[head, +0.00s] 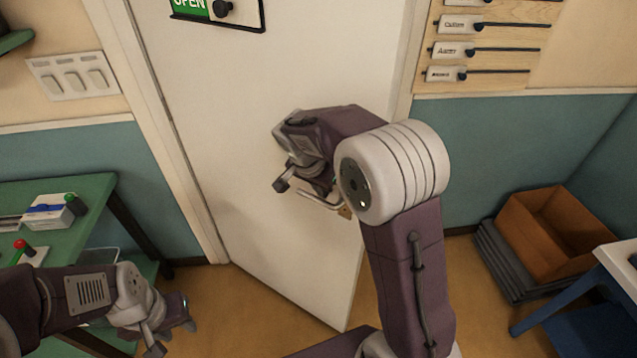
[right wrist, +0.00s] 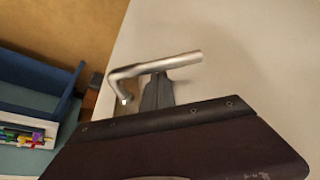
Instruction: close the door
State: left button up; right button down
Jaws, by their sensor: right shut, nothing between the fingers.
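The white door (head: 250,110) stands ajar in the head view, its free right edge swung out from the frame toward me. Its silver lever handle (head: 318,199) sits near that edge, partly hidden by my right arm. In the right wrist view the bent lever (right wrist: 180,63) lies across the tip of my right gripper (right wrist: 157,88), which is shut and empty. I cannot tell whether they touch. In the head view the right gripper (head: 297,183) is close in front of the door. My left gripper (head: 171,330) is low at the left, away from the door; its jaw opening is unclear.
A green table (head: 100,190) with small items stands at the left, near my left arm. An orange bin (head: 550,232) on grey slats and a blue-legged white table (head: 622,262) are at the right. Bare floor (head: 270,315) lies below the door.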

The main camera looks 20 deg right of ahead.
jog(key=shift+w+d+f, duration=0.1)
jog(key=shift+w+f, duration=0.2)
jog(key=shift+f, duration=0.05)
